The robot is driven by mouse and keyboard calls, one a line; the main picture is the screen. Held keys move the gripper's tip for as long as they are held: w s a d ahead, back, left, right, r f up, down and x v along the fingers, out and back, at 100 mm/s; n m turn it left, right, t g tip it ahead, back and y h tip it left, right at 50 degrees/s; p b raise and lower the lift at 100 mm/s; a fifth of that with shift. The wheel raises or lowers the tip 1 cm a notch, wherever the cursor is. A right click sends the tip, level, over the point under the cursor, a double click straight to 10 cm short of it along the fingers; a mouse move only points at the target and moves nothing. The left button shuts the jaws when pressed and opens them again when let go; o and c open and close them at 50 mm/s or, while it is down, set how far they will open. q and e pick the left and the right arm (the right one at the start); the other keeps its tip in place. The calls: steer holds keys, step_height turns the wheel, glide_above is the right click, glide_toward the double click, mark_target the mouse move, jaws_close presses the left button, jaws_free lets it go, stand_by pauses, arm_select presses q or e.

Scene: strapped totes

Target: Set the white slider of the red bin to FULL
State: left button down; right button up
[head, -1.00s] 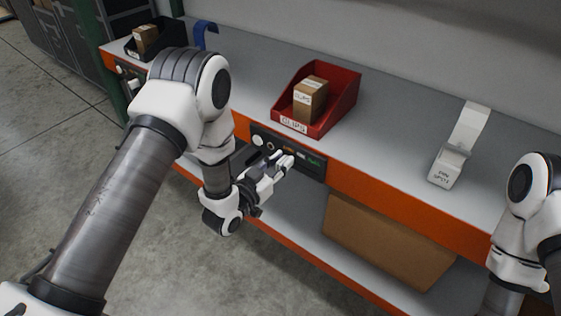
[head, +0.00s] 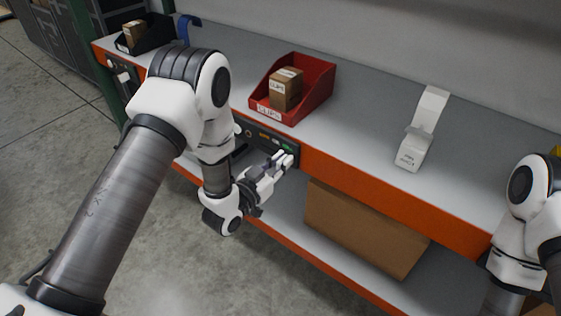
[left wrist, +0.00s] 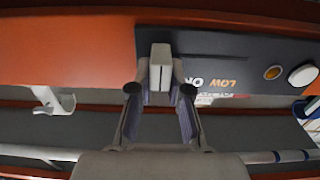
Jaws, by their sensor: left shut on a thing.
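The red bin (head: 320,96) stands on the shelf with a brown box (head: 287,86) in it and a CLIPS label on its front. Below it, a dark panel (head: 255,131) is set in the orange shelf edge. My left gripper (head: 288,159) is shut at the panel's right end.
A white stand (head: 415,148) is on the shelf to the right. A black bin (head: 160,33) and a blue hook (head: 186,26) are at the back left. A large brown carton (head: 360,230) sits on the lower shelf. The floor in front is clear.

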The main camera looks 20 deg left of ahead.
arm_select(q)
steer(key=c, duration=1.1)
jaws_free()
steer(key=shift+s+d, duration=0.1)
steer(key=shift+d, duration=0.2)
steer(key=shift+a, duration=0.1)
steer(key=shift+s+a, duration=0.15)
steer(key=shift+s, duration=0.1)
steer(key=v, duration=1.1)
steer(key=shift+s, duration=0.25)
